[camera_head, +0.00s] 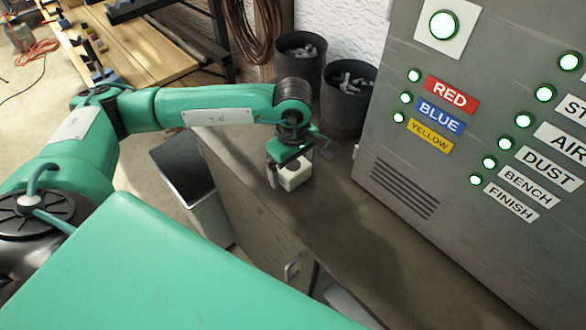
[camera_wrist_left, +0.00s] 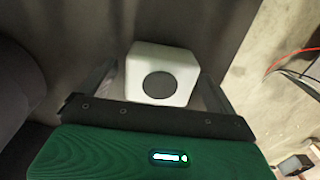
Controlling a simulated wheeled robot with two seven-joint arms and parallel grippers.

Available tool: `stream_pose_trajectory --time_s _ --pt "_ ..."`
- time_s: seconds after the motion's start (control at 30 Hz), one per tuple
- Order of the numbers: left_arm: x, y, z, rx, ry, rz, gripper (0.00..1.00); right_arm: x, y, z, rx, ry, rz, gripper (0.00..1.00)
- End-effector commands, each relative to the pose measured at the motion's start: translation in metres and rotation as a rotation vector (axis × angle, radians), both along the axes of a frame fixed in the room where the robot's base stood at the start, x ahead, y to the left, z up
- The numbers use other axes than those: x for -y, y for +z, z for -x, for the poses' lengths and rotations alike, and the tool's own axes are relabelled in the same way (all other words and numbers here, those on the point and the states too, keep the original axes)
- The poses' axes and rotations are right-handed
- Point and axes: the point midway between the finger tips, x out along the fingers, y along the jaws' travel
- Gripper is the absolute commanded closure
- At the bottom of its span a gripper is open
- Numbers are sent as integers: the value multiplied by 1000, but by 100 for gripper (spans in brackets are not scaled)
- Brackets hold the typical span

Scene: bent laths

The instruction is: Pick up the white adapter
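The white adapter (camera_head: 295,179) is a small white block standing on the dark counter. In the left wrist view the adapter (camera_wrist_left: 160,56) shows a round dark grey disc or opening on the face toward the camera. My left gripper (camera_head: 289,169) is right at the adapter, pointing down from above. In the left wrist view the left gripper's (camera_wrist_left: 159,74) two fingers stand on either side of the adapter, with what looks like a narrow gap at each side. It looks open. My right gripper is not in view.
A grey control panel (camera_head: 480,130) with lit green buttons and coloured labels stands right of the adapter. Two dark bins (camera_head: 349,104) of grey pieces stand behind. The counter (camera_head: 335,225) is clear in front. A grey open bin (camera_head: 190,170) is on the floor at left.

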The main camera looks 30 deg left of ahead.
Motion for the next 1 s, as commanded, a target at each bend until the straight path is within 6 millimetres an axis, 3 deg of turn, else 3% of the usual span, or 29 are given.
stream_pose_trajectory --time_s 0.03,0.23,0.67,0.83,1.0 --pt "0 0 0 0 0 0 16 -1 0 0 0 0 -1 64" --pt "0 0 0 0 0 0 55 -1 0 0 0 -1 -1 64" --pt "0 8 -1 2 1 1 57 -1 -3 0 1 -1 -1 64" --pt "0 28 -1 5 0 1 57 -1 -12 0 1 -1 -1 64" --pt "0 64 -1 8 -1 1 57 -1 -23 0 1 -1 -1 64"
